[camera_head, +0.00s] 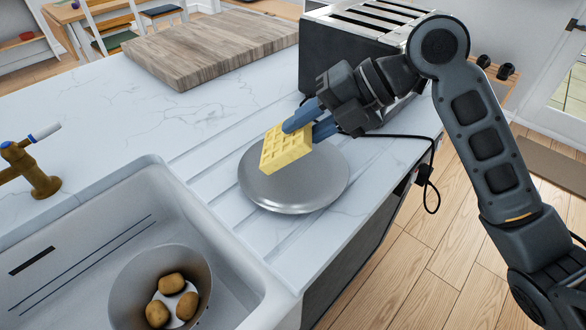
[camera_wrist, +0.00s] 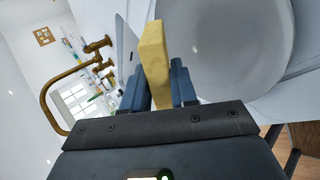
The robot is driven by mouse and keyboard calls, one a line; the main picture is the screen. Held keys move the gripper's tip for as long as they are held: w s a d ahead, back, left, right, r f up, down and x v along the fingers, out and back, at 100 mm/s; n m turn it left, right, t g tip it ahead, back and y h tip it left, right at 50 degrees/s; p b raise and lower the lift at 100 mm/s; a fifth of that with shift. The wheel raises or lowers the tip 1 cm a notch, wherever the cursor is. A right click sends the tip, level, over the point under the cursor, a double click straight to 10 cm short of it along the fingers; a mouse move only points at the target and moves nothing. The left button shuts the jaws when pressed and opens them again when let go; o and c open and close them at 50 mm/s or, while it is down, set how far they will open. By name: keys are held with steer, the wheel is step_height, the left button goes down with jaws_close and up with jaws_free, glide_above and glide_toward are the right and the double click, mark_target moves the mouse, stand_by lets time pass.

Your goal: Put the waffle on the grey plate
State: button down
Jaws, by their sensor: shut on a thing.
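The yellow waffle (camera_head: 285,149) is held between the blue fingers of my gripper (camera_head: 305,121), tilted, above the left part of the grey plate (camera_head: 310,187). In the wrist view the waffle (camera_wrist: 154,62) shows edge-on between the two fingers (camera_wrist: 158,90), with the grey plate (camera_wrist: 235,45) to its right. The plate is round and lies on the grooved drainboard beside the sink. Its visible surface is empty. Whether the waffle's lower edge touches the plate I cannot tell.
A black toaster (camera_head: 335,55) stands behind my gripper, with its cable on the counter. A wooden board (camera_head: 200,50) lies at the back. The sink (camera_head: 70,235) at the left holds a bowl (camera_head: 195,260) with 3 potatoes. A brass tap (camera_head: 30,170) stands at the left.

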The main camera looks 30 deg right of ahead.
steer(key=shift+f+b, duration=1.7)
steer(key=shift+f, duration=0.1)
steer(key=c, duration=1.1)
jaws_free()
steer(key=shift+o, duration=0.2)
steer(key=shift+r, duration=0.1)
steer(key=v, duration=0.8)
step_height(320, 180, up, 8)
steer(key=s+d+p, duration=0.1)
steer(key=d+p, duration=0.1)
steer(key=p, duration=0.1)
steer(key=shift+p, duration=0.35)
